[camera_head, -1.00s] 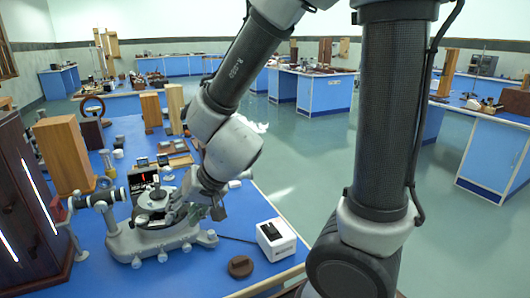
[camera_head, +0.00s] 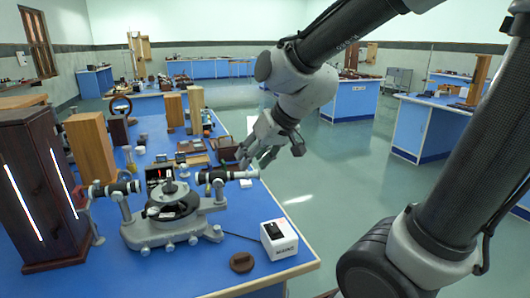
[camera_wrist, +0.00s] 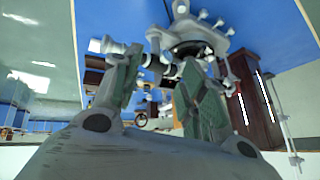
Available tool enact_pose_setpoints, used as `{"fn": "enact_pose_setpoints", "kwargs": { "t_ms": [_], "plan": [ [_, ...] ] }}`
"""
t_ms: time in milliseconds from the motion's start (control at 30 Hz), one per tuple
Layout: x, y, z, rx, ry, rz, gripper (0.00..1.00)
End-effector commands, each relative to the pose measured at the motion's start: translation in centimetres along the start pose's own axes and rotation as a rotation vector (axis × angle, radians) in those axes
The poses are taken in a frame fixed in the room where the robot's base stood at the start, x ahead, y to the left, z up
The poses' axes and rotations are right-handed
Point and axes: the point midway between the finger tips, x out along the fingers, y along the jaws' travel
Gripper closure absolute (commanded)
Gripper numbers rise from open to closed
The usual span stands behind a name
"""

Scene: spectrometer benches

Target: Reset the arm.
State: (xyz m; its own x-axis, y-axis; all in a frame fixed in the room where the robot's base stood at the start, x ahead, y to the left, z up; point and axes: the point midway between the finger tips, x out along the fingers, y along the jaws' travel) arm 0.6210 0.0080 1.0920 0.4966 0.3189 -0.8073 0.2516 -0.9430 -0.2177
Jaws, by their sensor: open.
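My gripper (camera_head: 256,162) is open and empty in the head view. It hangs in the air above and to the right of the spectrometer (camera_head: 165,228), apart from its round table and clear of the blue bench top. The spectrometer stands upright on the bench with a telescope tube on each side. In the wrist view my two green-padded fingers (camera_wrist: 165,75) are spread with nothing held between them. The spectrometer (camera_wrist: 190,38) shows beyond them at the top, its nearer tube partly covered by the fingers.
A white box (camera_head: 279,238) and a round brown piece (camera_head: 242,262) lie at the bench's front right. A dark wooden cabinet (camera_head: 35,185) with lit slits stands left. Wooden blocks (camera_head: 90,147) and small instruments stand behind. The floor (camera_head: 330,190) to the right is open.

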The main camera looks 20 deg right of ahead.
Motion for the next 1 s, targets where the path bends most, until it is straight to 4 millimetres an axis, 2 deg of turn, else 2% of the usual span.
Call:
{"fn": "enact_pose_setpoints", "kwargs": {
  "t_ms": [200,700,767,867,1000],
  "plan": [
    [-1.1,0.7,-0.8,0.004,0.034,0.012,0.58],
    [-1.2,0.7,-0.6,0.013,0.029,0.011,0.58],
    [-1.2,0.7,0.2,0.017,-0.008,0.011,0.58],
    [-1.9,1.4,3.8,0.003,-0.144,0.032,0.58],
    [-7.0,5.0,8.9,0.014,-0.272,0.133,0.58]
  ]
}}
